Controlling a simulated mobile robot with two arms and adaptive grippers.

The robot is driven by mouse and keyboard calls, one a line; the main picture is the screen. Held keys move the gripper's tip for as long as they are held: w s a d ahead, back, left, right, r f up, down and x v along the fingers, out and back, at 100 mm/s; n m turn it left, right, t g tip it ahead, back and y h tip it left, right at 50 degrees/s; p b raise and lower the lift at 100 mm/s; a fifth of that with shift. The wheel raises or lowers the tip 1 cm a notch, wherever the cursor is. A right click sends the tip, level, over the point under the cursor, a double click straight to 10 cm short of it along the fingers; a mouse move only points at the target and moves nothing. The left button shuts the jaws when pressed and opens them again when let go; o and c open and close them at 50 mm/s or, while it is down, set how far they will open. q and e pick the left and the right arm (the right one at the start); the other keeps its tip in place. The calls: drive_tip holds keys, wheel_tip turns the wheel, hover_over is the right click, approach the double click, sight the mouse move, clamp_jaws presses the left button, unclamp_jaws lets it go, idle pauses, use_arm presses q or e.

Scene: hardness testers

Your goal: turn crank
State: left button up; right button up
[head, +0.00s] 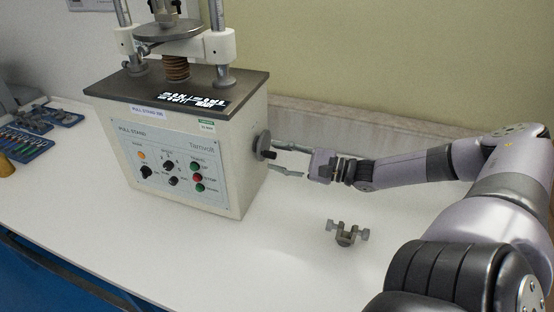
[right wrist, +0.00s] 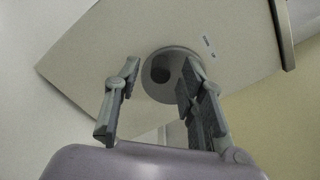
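The crank (head: 264,144) is a dark grey disc with a short black handle on the right side of the pull stand (head: 232,172), a cream box with a dark top. My right gripper (head: 288,160) is open beside the crank, with its fingers pointing at it. In the right wrist view the crank disc (right wrist: 172,76) lies beyond the two spread fingertips (right wrist: 160,75), with the round dark handle end between them. I cannot tell whether a finger touches the handle. My left gripper does not show in either view.
A small grey metal clamp (head: 346,232) lies on the white table (head: 270,262) right of the stand. Blue trays with small parts (head: 30,140) lie at the left. A low ledge (head: 330,125) and the wall are behind. The table front is clear.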

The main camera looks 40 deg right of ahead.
drive_tip(key=shift+w+a+b, duration=0.25)
drive_tip(key=shift+w+b, duration=0.05)
drive_tip(key=shift+w, duration=0.2)
clamp_jaws()
idle(0.3)
